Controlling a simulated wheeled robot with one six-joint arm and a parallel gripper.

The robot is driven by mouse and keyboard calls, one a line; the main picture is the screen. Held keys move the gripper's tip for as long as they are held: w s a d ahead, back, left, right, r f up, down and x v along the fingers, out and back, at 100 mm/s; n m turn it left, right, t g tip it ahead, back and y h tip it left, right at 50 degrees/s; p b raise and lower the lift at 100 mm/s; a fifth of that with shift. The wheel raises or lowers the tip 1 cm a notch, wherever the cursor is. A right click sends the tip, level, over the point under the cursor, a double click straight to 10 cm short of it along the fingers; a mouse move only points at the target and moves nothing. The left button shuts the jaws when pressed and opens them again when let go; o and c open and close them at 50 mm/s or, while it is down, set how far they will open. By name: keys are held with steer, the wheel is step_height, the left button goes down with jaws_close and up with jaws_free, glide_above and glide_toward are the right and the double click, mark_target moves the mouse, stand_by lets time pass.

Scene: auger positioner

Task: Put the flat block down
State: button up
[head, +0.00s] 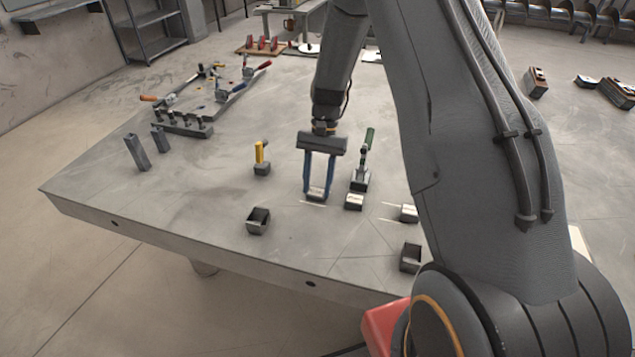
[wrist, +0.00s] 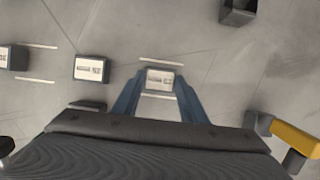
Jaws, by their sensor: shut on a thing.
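My gripper (head: 317,190) points straight down over the table, with its two blue fingers shut on a flat block (head: 316,194). The block has a pale labelled top and shows between the fingertips in the wrist view (wrist: 160,78). It sits level between two short white lines on the table, at or very near the surface. I cannot tell whether its underside touches the table. A second similar block (head: 354,202) stands just right of it, also in the wrist view (wrist: 92,68). A third block (head: 408,213) stands farther right (wrist: 14,58).
A green-handled clamp (head: 364,162) stands close behind the second block. A yellow-handled clamp (head: 261,155) stands left of my gripper. Open dark boxes (head: 258,221) (head: 410,258) stand near the front edge. Grey posts (head: 137,152) and a clamp fixture (head: 205,95) are at the left.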

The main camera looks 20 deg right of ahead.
steer(key=shift+f, duration=0.15)
steer(key=o, duration=1.3)
steer(key=b+v, duration=0.3)
steer(key=v, duration=0.9)
steer(key=s+a+n+t+h, duration=0.2)
steer(key=s+n+t, duration=0.2)
steer(key=s, duration=1.9)
steer(key=r+n, duration=0.1)
steer(key=n, duration=0.2)
steer(key=shift+a+t+h, duration=0.3)
steer(key=shift+a, duration=0.05)
